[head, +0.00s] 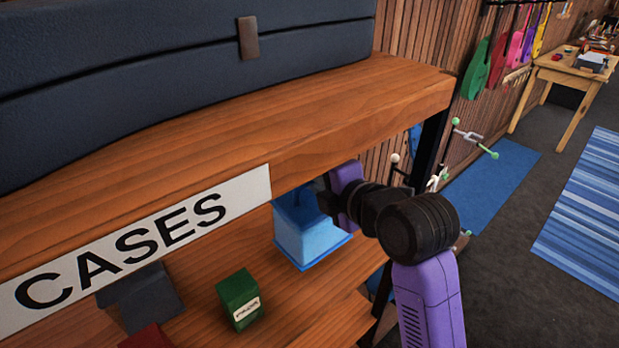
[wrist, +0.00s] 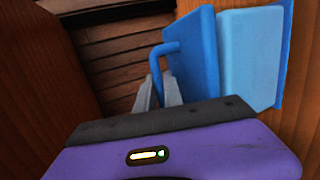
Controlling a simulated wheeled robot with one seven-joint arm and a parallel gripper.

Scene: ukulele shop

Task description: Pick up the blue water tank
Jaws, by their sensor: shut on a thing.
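The blue water tank (head: 308,236) has a light blue body, a darker blue base rim and top, and sits on the lower shelf under the shelf marked CASES. In the wrist view the tank (wrist: 250,60) shows its light body and darker blue top with a blue handle (wrist: 157,68). My gripper (wrist: 160,92) has its grey fingertips shut on the handle. In the head view my purple wrist is at the tank's upper right and hides part of it; the fingertips are hidden there. I cannot tell whether the tank's base touches the shelf.
The wooden upper shelf (head: 300,120) with a dark case (head: 170,70) is close above the tank. A green box (head: 239,299), a dark grey item (head: 145,296) and a red item (head: 147,337) are on the lower shelf, left. A black shelf post (head: 431,150) stands right.

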